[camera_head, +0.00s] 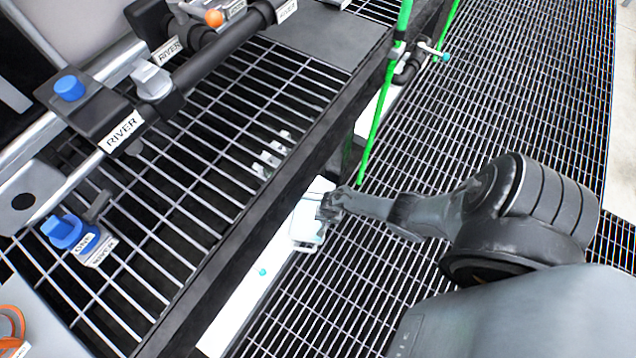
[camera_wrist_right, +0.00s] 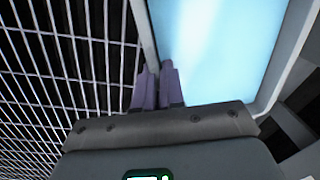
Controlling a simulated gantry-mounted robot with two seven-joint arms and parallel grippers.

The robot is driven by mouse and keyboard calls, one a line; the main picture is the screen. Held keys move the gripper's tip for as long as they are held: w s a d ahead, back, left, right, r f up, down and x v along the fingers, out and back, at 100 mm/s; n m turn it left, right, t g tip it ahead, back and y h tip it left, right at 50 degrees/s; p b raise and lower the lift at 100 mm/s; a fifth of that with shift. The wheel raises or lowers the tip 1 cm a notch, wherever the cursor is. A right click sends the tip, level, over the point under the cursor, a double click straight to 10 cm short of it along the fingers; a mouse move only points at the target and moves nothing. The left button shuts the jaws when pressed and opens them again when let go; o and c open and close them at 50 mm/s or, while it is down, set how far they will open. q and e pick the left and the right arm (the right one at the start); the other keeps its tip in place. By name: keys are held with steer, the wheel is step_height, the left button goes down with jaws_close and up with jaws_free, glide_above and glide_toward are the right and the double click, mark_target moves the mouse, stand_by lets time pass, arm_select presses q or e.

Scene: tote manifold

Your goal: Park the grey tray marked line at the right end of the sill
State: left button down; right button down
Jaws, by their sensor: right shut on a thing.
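A small pale grey tray (camera_head: 305,228) with a light blue inside is at the middle of the head view, over the white sill (camera_head: 238,312). I cannot tell whether it rests on the sill or hangs just above it, and I can read no mark on it. My right gripper (camera_head: 326,207) is shut on the tray's rim. In the right wrist view the fingers (camera_wrist_right: 158,88) pinch the edge of the tray (camera_wrist_right: 215,55), whose light blue inside fills the upper right. The sill runs diagonally beside the dark bench edge. My left gripper is out of view.
A green upright (camera_head: 376,125) stands near the sill beyond the tray. Small teal dots (camera_head: 262,272) mark the sill. Grated floor is at right.

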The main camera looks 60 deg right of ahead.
mark_target(319, 193)
steer(key=w+d+b, duration=0.4)
steer(key=d, duration=0.1)
steer(key=w+d+b, duration=0.2)
steer(key=d, duration=0.1)
steer(key=shift+w+d+f, duration=0.15)
steer(key=shift+w, duration=0.25)
steer(key=shift+w+d+r, duration=0.2)
steer(key=shift+w+d, duration=0.15)
steer(key=shift+w, duration=0.05)
steer(key=shift+w+d+f+b, duration=0.2)
steer(key=shift+d+b, duration=0.15)
steer(key=shift+b, duration=0.35)
step_height(319, 193, down, 3)
steer(key=b, duration=0.3)
steer(key=shift+w+d+r, duration=0.15)
steer(key=shift+r, duration=0.05)
steer(key=shift+f+b, duration=0.3)
steer(key=shift+f, duration=0.05)
steer(key=shift+r, duration=0.1)
